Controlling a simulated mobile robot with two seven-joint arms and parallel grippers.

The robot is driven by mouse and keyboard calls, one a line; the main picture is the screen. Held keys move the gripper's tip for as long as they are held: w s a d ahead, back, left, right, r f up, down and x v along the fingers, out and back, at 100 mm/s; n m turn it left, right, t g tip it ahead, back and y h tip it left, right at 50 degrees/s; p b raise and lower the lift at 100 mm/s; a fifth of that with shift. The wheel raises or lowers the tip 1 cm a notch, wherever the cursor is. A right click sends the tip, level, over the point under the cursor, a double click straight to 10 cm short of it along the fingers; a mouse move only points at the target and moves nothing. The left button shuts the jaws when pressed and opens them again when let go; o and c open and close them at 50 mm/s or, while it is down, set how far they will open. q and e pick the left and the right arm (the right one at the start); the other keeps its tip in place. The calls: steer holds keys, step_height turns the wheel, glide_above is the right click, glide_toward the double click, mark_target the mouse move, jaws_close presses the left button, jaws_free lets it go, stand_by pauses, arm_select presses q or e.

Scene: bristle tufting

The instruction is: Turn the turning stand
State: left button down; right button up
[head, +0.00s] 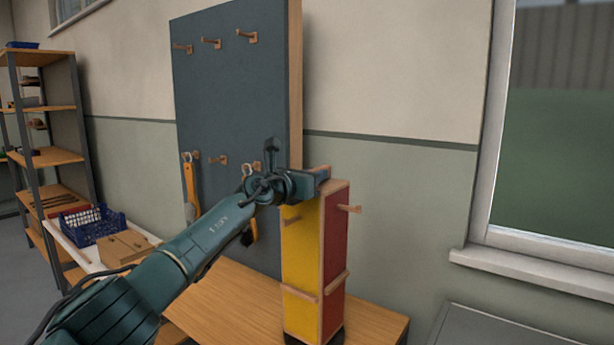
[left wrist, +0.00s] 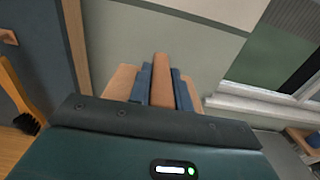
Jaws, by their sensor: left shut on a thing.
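The turning stand (head: 301,262) is an upright box-shaped column on the wooden bench. A yellow face and a red face show, with wooden edges, a wooden ledge low on each and a peg high on the red one. Its underside sits on a dark base. My left gripper (head: 322,173) is at the top of the stand, reaching in from the left. In the left wrist view its two blue fingers are shut on a wooden bar (left wrist: 163,85) at the stand's top, with the stand's wooden top (left wrist: 119,83) beside them. My right gripper is not in view.
A dark pegboard (head: 235,100) with wooden pegs and hanging tools stands behind the bench (head: 235,305). A blue crate (head: 92,224) and a wooden block (head: 124,247) are at left, near a shelf rack (head: 55,158). A window sill (head: 530,265) is at right.

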arm_select(q)
steer(key=c, duration=1.3)
jaws_free()
